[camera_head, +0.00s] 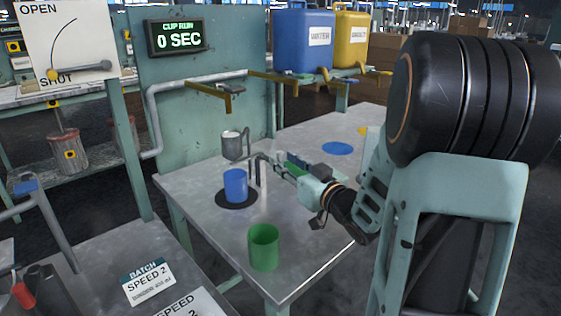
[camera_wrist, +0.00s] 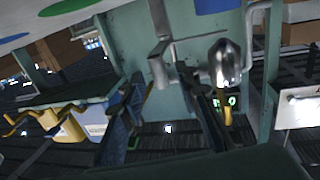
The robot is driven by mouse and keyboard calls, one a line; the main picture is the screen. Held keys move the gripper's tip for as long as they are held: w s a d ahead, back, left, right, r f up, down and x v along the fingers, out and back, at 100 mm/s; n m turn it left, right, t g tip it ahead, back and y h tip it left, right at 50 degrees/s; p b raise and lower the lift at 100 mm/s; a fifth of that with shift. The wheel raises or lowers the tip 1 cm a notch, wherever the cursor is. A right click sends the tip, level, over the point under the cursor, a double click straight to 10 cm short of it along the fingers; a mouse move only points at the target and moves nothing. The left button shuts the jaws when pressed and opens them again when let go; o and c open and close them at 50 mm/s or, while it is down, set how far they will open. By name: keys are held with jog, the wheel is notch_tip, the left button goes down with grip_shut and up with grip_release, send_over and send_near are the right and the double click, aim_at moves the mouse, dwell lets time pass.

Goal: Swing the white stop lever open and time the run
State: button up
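In the head view, a white OPEN/SHUT panel (camera_head: 75,25) at the upper left carries a grey-white lever (camera_head: 85,70). The lever lies nearly level, its yellow end beside the word SHUT. The green-lit display (camera_head: 178,38) reads CUP RUN 0 SEC. My gripper (camera_head: 257,168) is over the table, close to the metal funnel cup (camera_head: 232,146) and the blue cup (camera_head: 235,185), well away from the lever. In the wrist view, the fingers of my gripper (camera_wrist: 168,105) stand apart with nothing seen between them. The funnel cup also shows there (camera_wrist: 225,62).
The blue cup stands on a black disc (camera_head: 222,202). A green cup (camera_head: 263,247) stands near the table's front edge. Yellow brackets (camera_head: 212,90) and a grey pipe (camera_head: 152,110) are behind. A blue container (camera_head: 302,38) and yellow container (camera_head: 350,40) stand at the back. Speed cards (camera_head: 148,283) lie front left.

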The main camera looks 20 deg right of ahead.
jog(key=shift+w+a, duration=0.15)
jog(key=shift+w, duration=0.55)
jog(key=shift+w+a, duration=0.1)
jog(key=shift+w, duration=0.55)
jog(key=shift+c, duration=0.7)
grip_shut()
